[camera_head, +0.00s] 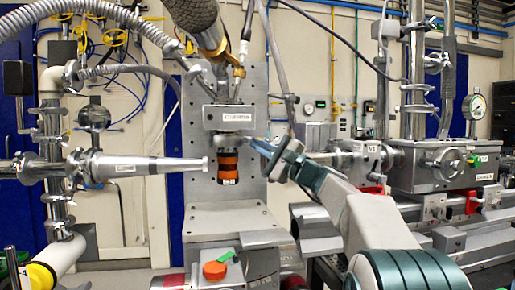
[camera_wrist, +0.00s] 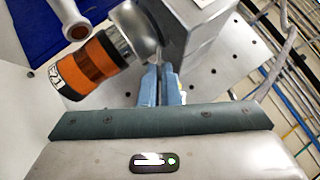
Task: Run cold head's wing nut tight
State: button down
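The cold head is an upright orange-and-black cylinder (camera_head: 228,165) hanging under a labelled metal block (camera_head: 228,117). A metal clamp (camera_head: 230,140) rings the joint between them. In the wrist view the cylinder (camera_wrist: 88,68) lies tilted at upper left, with the clamp (camera_wrist: 136,32) beside the block (camera_wrist: 188,30). My gripper (camera_head: 260,146) reaches in from the right at the clamp's side. In the wrist view its two blue fingers (camera_wrist: 160,88) stand almost together, with a thin grey piece, seemingly the wing nut (camera_wrist: 160,58), between their tips. The fingers hide most of it.
A tapered metal pipe (camera_head: 145,164) points at the cylinder from the left; its end (camera_wrist: 76,24) is near the cylinder in the wrist view. A perforated plate (camera_head: 255,88) stands behind. Hoses (camera_head: 282,60) hang above my gripper. A metal box (camera_head: 440,165) stands to the right.

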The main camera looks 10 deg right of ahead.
jog(key=c, duration=1.9)
grip_release()
jog(key=shift+d+f, duration=0.1)
jog(key=shift+d, duration=0.1)
jog(key=shift+a, duration=0.1)
jog(key=b+v, duration=0.1)
jog(key=v, duration=1.2)
jog(key=shift+s+d+f, duration=0.2)
jog(key=shift+s+d, duration=0.05)
jog(key=shift+d, duration=0.05)
